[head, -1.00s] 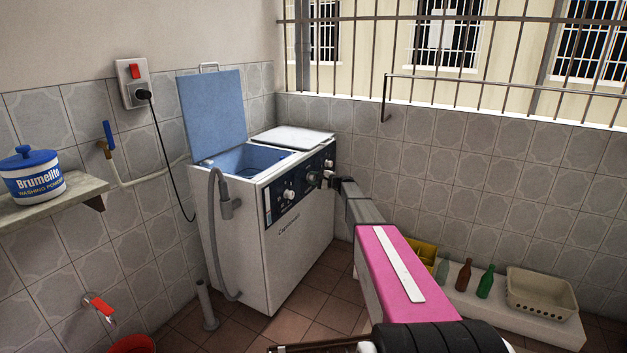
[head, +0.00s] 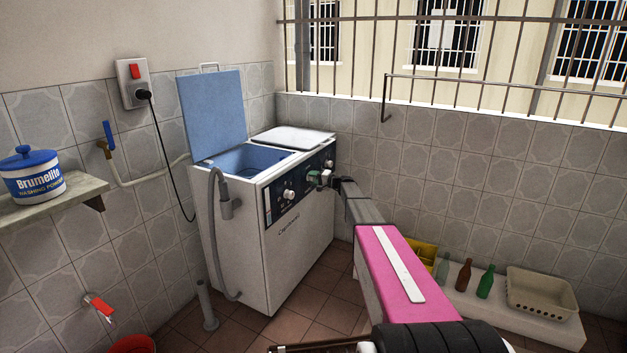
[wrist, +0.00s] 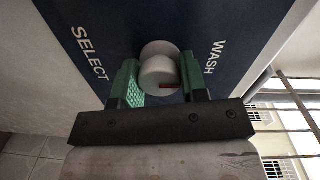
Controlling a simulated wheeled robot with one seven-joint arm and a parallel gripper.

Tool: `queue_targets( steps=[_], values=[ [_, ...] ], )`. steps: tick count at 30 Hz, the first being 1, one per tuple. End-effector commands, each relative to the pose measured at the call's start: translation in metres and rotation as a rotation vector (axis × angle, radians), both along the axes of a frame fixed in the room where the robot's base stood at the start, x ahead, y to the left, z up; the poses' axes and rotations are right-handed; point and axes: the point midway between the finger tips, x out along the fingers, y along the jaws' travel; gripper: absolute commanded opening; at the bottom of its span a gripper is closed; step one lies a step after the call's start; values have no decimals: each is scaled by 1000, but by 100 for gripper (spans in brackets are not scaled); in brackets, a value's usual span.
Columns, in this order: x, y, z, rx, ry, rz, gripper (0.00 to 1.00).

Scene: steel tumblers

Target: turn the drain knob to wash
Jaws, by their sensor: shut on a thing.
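The washing machine (head: 300,245) stands in the corner with a dark blue control panel (head: 275,208) on its front. In the wrist view a round white knob (wrist: 157,70) sits on the panel (wrist: 120,25) between the printed words SELECT, at left, and WASH, at right. A red mark on the knob points right, toward the right finger. My gripper (wrist: 158,82) is shut on this knob, one green finger on each side. In the head view my gripper (head: 317,179) is at the middle of the panel and hides the knob it holds.
Another white knob (head: 289,194) is left of my gripper and one (head: 329,163) is right of it. The blue lid (head: 212,115) stands open. A grey hose (head: 214,235) hangs at the machine's left. Bottles and a basket (head: 540,293) are on a low ledge at right.

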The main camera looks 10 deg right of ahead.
Motion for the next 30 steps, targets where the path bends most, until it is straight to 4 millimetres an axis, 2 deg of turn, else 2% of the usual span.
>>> queue_targets(
  steps=[11,12,14,15,25,30],
  values=[
    [-1,0,-1,-7,-4,2,16],
    [-1,0,-1,-7,-4,2,43],
    [-1,0,-1,-7,-4,2,62],
    [-1,0,-1,-7,-4,2,65],
    [-2,-1,0,-4,-4,0,65],
    [-9,-11,0,-4,-3,0,65]
  ],
)
